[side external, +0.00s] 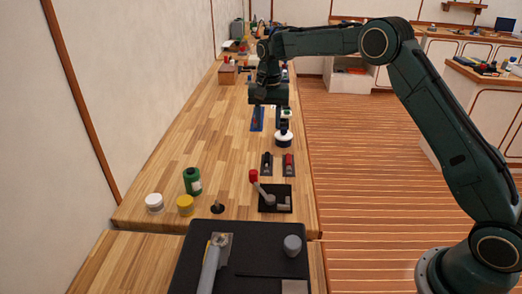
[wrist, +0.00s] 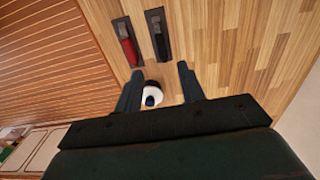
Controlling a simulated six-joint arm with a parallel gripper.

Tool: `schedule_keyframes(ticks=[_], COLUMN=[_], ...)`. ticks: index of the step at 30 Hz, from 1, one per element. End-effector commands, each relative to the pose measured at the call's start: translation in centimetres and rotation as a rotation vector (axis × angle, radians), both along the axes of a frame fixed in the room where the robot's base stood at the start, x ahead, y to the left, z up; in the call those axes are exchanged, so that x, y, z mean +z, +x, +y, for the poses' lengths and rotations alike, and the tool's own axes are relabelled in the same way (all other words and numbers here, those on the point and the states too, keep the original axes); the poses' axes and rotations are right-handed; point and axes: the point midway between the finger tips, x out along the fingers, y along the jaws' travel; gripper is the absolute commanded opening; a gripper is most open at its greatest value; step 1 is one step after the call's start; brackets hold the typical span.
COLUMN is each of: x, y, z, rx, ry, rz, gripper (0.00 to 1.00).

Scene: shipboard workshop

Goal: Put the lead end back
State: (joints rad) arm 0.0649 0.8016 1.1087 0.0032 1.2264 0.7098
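Two dark holder plates lie on the wooden bench. One carries a red piece (side external: 289,161) and the other a black piece (side external: 267,160); the red one (wrist: 128,45) and black one (wrist: 158,42) show side by side in the wrist view. Which of these is the lead end is not clear. A white round thing with a dark top (side external: 283,140) stands behind them on the bench. My gripper (side external: 269,110) is above the bench behind it. In the wrist view its fingers (wrist: 160,70) are apart, with the white thing (wrist: 153,88) showing between them; contact cannot be told.
A red-knobbed lever (side external: 253,176) stands on a black plate nearer the camera. A green bottle (side external: 192,181), a white jar (side external: 154,203), a yellow jar (side external: 185,205) and a black box (side external: 200,237) are in front. The bench's left middle is clear.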

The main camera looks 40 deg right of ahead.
Motion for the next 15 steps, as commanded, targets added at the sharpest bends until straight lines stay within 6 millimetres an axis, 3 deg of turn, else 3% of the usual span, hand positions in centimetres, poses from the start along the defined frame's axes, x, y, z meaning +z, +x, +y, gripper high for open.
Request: schedule_keyframes(ticks=[8, 15], x=[4.1, 9.1], y=[-2.4, -6.6], z=[0.5, 1.2], rx=[0.064, 0.159], ry=[-0.004, -0.014], rz=[-0.042, -0.102], gripper=[0.39, 0.39])
